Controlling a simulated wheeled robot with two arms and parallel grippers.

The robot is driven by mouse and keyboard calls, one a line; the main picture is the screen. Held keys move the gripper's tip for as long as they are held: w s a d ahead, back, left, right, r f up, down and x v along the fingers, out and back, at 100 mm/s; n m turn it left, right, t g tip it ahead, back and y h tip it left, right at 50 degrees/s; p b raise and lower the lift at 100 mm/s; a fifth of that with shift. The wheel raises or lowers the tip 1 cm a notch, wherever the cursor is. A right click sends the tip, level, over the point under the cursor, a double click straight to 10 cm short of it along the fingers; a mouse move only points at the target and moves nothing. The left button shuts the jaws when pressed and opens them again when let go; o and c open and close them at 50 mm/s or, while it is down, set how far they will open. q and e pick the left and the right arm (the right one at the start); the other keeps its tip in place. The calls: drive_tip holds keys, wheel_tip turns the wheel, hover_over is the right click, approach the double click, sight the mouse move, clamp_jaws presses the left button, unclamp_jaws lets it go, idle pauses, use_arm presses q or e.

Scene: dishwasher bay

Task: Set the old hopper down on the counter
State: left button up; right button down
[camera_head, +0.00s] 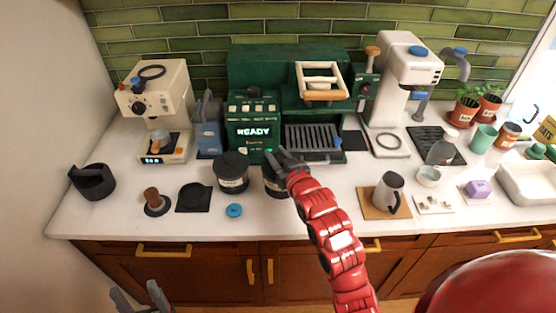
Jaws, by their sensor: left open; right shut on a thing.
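The old hopper, a dark round container with a pale label (276,187), is at the counter's middle, in front of the green machine. My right gripper (284,160) is shut on it from above, and its fingers and wrist cover part of the hopper's top and right side. I cannot tell whether its bottom touches the counter (330,205). A similar dark container with a black lid (231,172) stands just to its left. My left gripper (140,298) is open and empty at the lower left, in front of the cabinets.
The green machine (252,128) reads "READY". A blue disc (234,210) and a black mat (194,198) lie left of the hopper. A pitcher (389,192) stands on a wooden board to the right. Bare counter lies in front of the hopper.

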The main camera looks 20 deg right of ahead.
drive_tip(key=shift+w+d, duration=0.2)
drive_tip(key=shift+w, duration=0.25)
drive_tip(key=shift+w+f+p, duration=0.15)
drive_tip(key=shift+f+p, duration=0.05)
drive_tip(key=shift+p, duration=0.2)
wheel_tip(320, 180, down, 3)
drive_tip(key=shift+d+p, duration=0.1)
drive_tip(key=shift+p, duration=0.7)
drive_tip(key=shift+f+b, duration=0.25)
drive_tip(key=shift+b, duration=0.05)
drive_tip(key=c, duration=0.5)
unclamp_jaws()
drive_tip(key=shift+c, duration=0.2)
drive_tip(key=shift+r, duration=0.15)
